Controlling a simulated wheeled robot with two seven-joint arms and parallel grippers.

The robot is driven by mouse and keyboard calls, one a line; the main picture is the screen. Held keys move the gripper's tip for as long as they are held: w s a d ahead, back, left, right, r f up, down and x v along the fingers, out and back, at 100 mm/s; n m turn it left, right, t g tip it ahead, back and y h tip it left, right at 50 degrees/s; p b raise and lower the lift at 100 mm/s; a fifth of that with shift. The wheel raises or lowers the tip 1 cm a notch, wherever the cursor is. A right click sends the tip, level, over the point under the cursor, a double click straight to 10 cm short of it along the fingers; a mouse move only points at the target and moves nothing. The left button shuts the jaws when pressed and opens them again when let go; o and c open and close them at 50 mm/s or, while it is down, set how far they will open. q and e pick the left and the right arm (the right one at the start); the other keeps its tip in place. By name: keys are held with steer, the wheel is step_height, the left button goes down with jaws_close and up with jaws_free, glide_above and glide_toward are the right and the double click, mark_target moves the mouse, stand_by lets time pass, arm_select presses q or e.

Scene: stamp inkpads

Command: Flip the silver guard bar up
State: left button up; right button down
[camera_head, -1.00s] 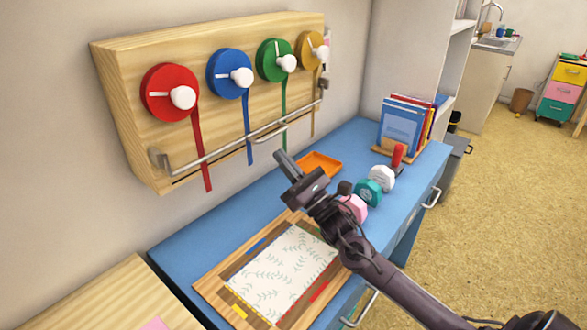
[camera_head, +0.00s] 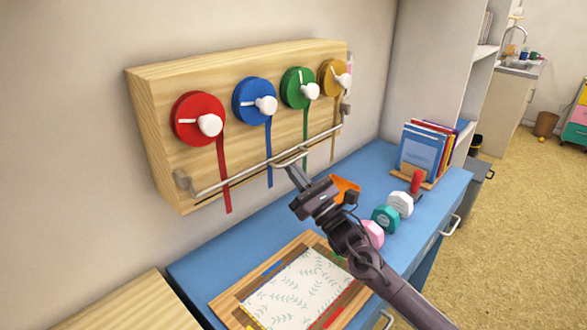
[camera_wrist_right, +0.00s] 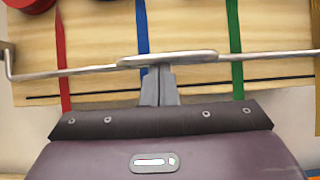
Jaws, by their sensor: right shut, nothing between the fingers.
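The silver guard bar (camera_head: 246,172) runs along the lower front of the wooden ribbon board (camera_head: 160,130), in its lowered position, crossing in front of the hanging ribbons. It also shows in the right wrist view (camera_wrist_right: 90,69), with a thicker flat grip (camera_wrist_right: 167,58) at its middle. My right gripper (camera_head: 292,170) is shut and empty. Its fingertips (camera_wrist_right: 159,70) are at the grip's lower edge, between the blue and green ribbons; whether they touch it I cannot tell. My left gripper is not in view.
Red, blue, green and yellow spools (camera_head: 253,101) with white knobs sit above the bar. Below are a blue desk (camera_head: 210,260), a patterned sheet (camera_head: 300,290) on a wooden board, an orange tray (camera_head: 346,188), several stampers (camera_head: 386,219) and a book rack (camera_head: 427,150).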

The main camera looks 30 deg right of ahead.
steer(key=s+d+r+g+h+p, duration=0.1)
steer(key=s+r+g+h+p, duration=0.2)
steer(key=r+g+p, duration=0.5)
steer(key=shift+s+r+g+h+p, duration=0.3)
steer(key=shift+g+p, duration=1)
steer(key=shift+p, duration=2.75)
steer(key=shift+d, duration=0.1)
steer(key=shift+w+r, duration=0.1)
steer(key=shift+r, duration=0.2)
